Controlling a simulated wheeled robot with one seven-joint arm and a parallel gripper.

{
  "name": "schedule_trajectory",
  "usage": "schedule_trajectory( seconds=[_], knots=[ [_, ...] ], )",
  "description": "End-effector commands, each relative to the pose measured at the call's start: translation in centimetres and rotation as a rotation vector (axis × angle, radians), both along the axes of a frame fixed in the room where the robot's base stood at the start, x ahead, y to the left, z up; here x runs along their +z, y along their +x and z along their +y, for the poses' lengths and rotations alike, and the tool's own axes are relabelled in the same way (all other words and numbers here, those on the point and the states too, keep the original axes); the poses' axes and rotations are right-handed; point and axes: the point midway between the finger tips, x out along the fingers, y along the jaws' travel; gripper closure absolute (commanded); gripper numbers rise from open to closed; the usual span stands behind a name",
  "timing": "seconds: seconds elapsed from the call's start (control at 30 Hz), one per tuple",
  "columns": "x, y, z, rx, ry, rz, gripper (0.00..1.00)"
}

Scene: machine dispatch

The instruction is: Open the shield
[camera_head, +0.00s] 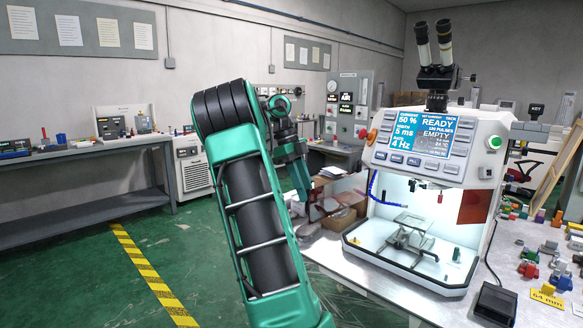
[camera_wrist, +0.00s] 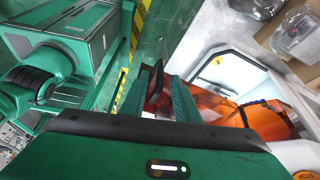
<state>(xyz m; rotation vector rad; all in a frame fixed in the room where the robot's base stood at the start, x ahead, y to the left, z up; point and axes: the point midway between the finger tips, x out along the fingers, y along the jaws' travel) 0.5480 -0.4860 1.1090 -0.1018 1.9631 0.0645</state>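The machine (camera_head: 437,150) is a white cabinet with a microscope on top, a lit chamber and a screen reading READY and EMPTY. The shield (camera_wrist: 216,103) is a translucent orange panel beside my fingers in the wrist view, beside the bright chamber. My gripper (camera_head: 298,176) is left of the machine in the head view. In the wrist view my gripper (camera_wrist: 156,90) has its green fingers apart, with a dark narrow piece, perhaps the shield's handle, between them. Whether the fingers touch it is unclear.
An orange-red window (camera_head: 474,207) shows at the chamber's right. A small platform (camera_head: 412,222) stands inside. The white table (camera_head: 385,296) holds a black box (camera_head: 496,303) and several small colored parts. A grey bench (camera_head: 85,202) stands at left. Green floor lies open between.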

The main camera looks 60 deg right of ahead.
Motion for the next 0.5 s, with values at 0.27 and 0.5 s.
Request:
schedule_trajectory(
  seconds=[0.27,0.5],
  knots=[
    [1.9,1.0,0.0,0.001,-0.001,0.0,0.72],
    [4.3,2.0,0.1,0.003,-0.004,-0.001,0.72]
  ],
)
